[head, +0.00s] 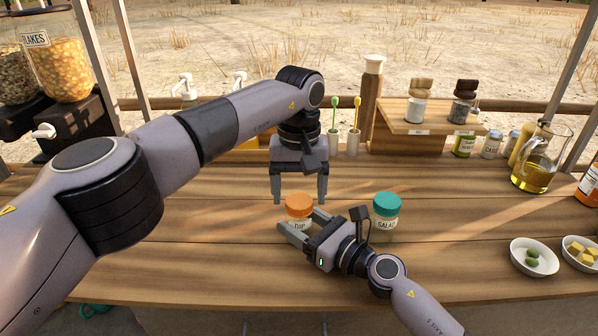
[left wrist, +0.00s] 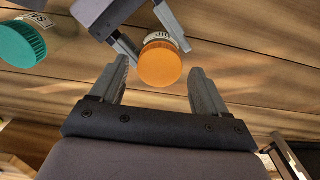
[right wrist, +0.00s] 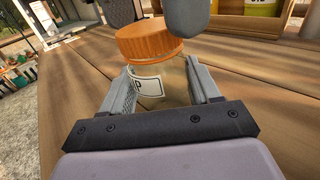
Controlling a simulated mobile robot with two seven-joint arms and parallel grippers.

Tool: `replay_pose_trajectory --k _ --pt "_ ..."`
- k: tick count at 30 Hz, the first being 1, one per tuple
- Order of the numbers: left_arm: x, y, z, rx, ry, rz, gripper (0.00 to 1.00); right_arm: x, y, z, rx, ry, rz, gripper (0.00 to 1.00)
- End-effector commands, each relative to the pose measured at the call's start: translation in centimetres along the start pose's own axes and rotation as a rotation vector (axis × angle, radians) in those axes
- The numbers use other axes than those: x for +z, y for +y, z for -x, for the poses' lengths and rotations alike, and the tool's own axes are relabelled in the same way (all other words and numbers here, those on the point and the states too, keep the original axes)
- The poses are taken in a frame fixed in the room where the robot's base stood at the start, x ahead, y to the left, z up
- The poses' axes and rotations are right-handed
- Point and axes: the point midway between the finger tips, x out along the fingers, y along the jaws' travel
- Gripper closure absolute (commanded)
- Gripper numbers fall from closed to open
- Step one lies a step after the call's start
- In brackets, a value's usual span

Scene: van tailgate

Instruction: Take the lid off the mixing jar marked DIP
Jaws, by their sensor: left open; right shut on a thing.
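The mixing jar marked DIP (head: 299,224) stands on the wooden table with its orange lid (head: 298,205) on; the lid also shows in the left wrist view (left wrist: 160,64) and the right wrist view (right wrist: 149,41). My right gripper (head: 303,225) is shut on the jar's body below the lid, its fingers on either side in the right wrist view (right wrist: 163,88). My left gripper (head: 300,198) points down above the lid, open and empty. In the left wrist view the lid lies just beyond the open fingers (left wrist: 163,75).
A jar marked SALAD with a teal lid (head: 386,205) stands just right of the DIP jar. Small white bowls (head: 534,257) and an oil pitcher (head: 541,160) are at the right. A wooden riser (head: 430,117) stands behind. The table's left middle is clear.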

Motion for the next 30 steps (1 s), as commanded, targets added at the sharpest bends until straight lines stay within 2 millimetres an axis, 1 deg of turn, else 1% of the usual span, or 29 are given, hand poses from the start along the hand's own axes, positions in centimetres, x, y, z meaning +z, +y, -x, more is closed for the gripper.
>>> replay_pose_trajectory --k 1,4,12,13,14,15,18,22,24,26,30 --pt "-0.01 -0.02 -0.45 0.0 0.0 0.0 0.25 -0.03 -0.01 0.01 0.0 0.001 0.0 1.0" --pt "0.0 -0.02 -0.96 0.0 0.0 0.001 0.25 -0.03 -0.01 0.0 0.0 0.001 0.0 1.0" --pt "-0.01 -0.02 -1.08 0.0 0.001 0.001 0.25 -0.04 0.0 0.0 0.0 0.001 0.0 1.0" --pt "-0.01 -0.03 -1.08 0.0 0.001 0.001 0.32 -0.04 0.0 0.0 0.0 0.001 0.0 1.0" --pt "-0.01 -0.03 -1.08 0.0 0.001 0.001 0.41 -0.04 0.0 0.0 0.0 0.001 0.0 1.0" --pt "-0.01 -0.03 -1.07 0.0 0.001 0.001 0.54 -0.04 0.0 0.0 0.0 0.001 0.0 1.0" --pt "-0.02 -0.03 -1.06 0.0 0.001 0.001 0.82 -0.04 0.0 0.0 0.0 0.001 0.0 1.0" --pt "-0.02 -0.03 -1.05 0.0 0.001 0.013 0.83 -0.04 -0.01 0.0 0.0 0.001 0.0 1.0" --pt "-0.02 -0.04 -1.04 0.0 0.001 0.056 0.83 -0.04 -0.01 0.01 0.0 0.001 0.0 1.0" --pt "-0.02 -0.04 -1.03 0.0 0.001 0.121 0.83 -0.04 -0.01 0.01 0.0 0.001 0.0 1.0" --pt "-0.01 -0.05 -1.01 -0.001 0.001 0.342 0.83 -0.05 -0.02 0.01 -0.001 0.001 0.0 1.0"
